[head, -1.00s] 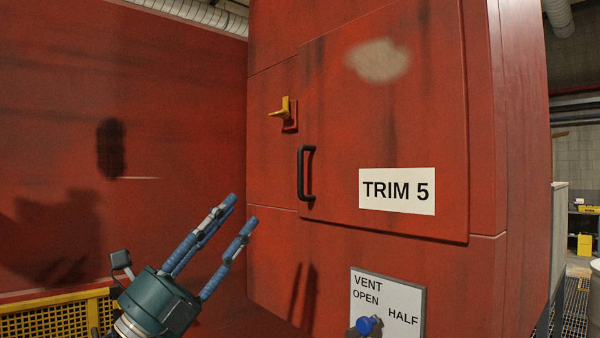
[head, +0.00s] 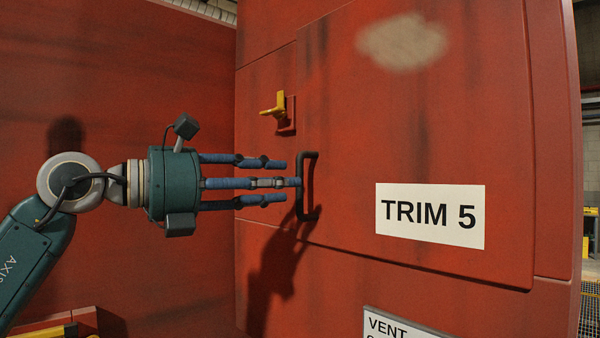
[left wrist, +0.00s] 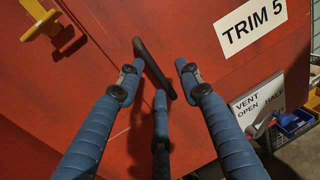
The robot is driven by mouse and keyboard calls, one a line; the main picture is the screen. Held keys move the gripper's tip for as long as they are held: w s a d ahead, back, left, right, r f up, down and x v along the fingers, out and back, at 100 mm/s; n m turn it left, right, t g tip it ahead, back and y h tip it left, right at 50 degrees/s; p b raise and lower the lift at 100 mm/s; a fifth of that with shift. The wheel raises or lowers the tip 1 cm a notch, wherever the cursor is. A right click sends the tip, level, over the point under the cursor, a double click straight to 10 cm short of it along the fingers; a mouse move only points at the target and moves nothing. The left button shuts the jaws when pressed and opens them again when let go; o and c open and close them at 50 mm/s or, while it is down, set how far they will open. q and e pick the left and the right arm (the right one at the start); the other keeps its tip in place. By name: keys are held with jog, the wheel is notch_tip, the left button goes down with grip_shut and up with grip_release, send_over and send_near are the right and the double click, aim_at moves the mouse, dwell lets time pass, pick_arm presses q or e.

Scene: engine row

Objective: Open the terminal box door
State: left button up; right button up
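The red terminal box door (head: 400,130) carries a "TRIM 5" label (head: 430,215) and looks shut. Its black handle (head: 313,190) stands upright at the door's left edge. My left gripper (head: 285,182) points right at the handle, fingertips at or just beside it. In the left wrist view the handle (left wrist: 155,68) lies between the spread blue fingers (left wrist: 160,85). The fingers are open; I cannot tell whether any of them touches the handle. A yellow latch (head: 277,106) sits on the red panel left of the door, above the handle. My right gripper is not in view.
A red wall (head: 150,60) stands at left behind my arm. Yellow railing (head: 55,328) is at bottom left.

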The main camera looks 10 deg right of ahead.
aim_at(299, 210)
pick_arm(q)
jog(key=w+d, duration=0.1)
jog(key=w+d+p, duration=0.1)
jog(key=d, duration=0.1)
jog(key=w+d, duration=0.1)
jog(key=shift+w+d+f+p, duration=0.25)
jog(key=shift+w+f+p, duration=0.05)
jog(key=shift+w, duration=0.05)
jog(key=shift+s+d, duration=0.1)
jog(key=c, duration=0.8)
grip_shut()
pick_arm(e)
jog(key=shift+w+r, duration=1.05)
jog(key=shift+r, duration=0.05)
